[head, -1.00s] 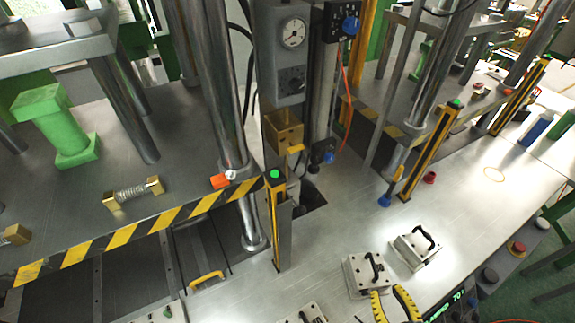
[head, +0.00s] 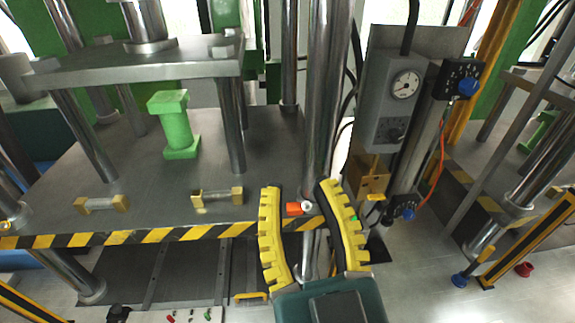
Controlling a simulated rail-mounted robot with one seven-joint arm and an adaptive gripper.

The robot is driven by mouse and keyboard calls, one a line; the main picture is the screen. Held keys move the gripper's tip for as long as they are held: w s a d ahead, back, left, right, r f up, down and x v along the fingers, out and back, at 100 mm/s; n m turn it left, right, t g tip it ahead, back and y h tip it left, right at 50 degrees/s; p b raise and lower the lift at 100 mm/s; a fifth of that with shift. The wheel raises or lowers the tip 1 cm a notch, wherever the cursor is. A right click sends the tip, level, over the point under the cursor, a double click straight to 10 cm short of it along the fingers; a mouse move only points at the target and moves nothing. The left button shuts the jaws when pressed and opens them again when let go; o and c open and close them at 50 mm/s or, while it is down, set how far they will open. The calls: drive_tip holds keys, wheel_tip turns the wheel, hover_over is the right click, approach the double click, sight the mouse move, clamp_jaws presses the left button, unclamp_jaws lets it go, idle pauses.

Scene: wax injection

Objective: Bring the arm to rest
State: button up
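My gripper (head: 301,192) shows in the head view at the lower middle, with two yellow toothed fingers on a dark green body. The fingers are spread apart, and I see nothing held between them. Its fingertips appear in front of the striped front edge of the press table. An orange piece (head: 293,209) shows between the fingers, apparently on the machine behind them. The rest of my arm is mostly out of view.
The press table (head: 262,140) carries a green spool-shaped block (head: 176,126) and two brass-ended parts (head: 217,196) (head: 102,204). A steel column (head: 326,90) and a gauge box (head: 392,98) stand close behind and right of my gripper.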

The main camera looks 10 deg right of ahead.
wheel_tip(320, 180, up, 22)
drive_tip(key=p, duration=2.1)
drive_tip(key=shift+r+p, duration=0.25)
drive_tip(key=shift+p, duration=0.1)
drive_tip(key=shift+o, duration=1)
drive_tip(key=shift+r+p, duration=0.25)
drive_tip(key=shift+p, duration=0.05)
drive_tip(key=shift+f+b, duration=0.35)
